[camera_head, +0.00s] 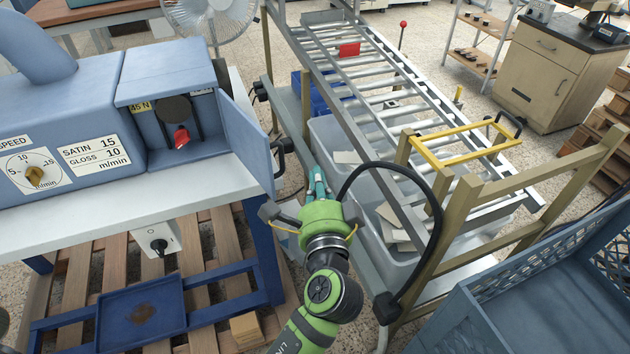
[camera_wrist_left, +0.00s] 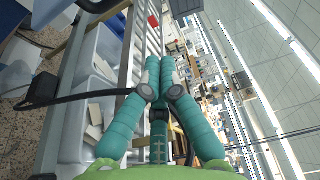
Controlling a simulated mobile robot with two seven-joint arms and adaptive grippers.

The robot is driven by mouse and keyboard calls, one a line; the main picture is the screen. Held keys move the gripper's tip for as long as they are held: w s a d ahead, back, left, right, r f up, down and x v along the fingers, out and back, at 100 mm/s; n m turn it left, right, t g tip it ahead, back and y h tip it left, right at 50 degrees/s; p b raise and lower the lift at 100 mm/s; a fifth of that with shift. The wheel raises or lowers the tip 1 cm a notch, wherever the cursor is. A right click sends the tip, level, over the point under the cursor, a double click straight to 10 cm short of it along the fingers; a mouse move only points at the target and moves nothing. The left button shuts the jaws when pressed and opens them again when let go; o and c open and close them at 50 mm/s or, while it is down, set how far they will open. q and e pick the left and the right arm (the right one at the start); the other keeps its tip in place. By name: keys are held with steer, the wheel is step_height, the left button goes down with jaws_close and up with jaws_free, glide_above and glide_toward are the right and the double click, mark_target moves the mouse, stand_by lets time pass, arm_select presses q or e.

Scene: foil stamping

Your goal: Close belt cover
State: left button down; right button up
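The blue machine (camera_head: 60,110) stands at the left of the head view. A blue hinged panel (camera_head: 246,138), which looks like the belt cover, stands swung open at the right of its opening. A black handle (camera_head: 283,154) is on the panel's outer face. My left gripper (camera_head: 317,172) has teal fingers close together, with nothing visible between them. It is right of the handle and apart from it in the head view. The fingers also show nearly together in the left wrist view (camera_wrist_left: 159,72); the panel is not clearly visible there. My right gripper is not in view.
A red knob (camera_head: 181,137) shows inside the opening. A roller conveyor (camera_head: 375,90) with a yellow frame (camera_head: 465,155) stands right of my gripper, above plastic bins (camera_head: 345,135). A black cable (camera_head: 405,168) arches beside my arm. A blue crate (camera_head: 540,290) is at lower right.

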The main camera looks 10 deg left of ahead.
arm_select(q)
steer(key=p+x, duration=0.2)
steer(key=x, duration=0.5)
steer(key=s+a, duration=0.1)
steer(key=s+a+p, duration=0.1)
steer(key=a, duration=0.1)
steer(key=shift+s+f, duration=0.1)
steer(key=shift+f, duration=0.1)
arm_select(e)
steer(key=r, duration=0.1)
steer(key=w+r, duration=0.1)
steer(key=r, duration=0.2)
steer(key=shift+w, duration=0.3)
arm_select(q)
steer(key=shift+s+p, duration=0.1)
steer(key=shift+p, duration=0.2)
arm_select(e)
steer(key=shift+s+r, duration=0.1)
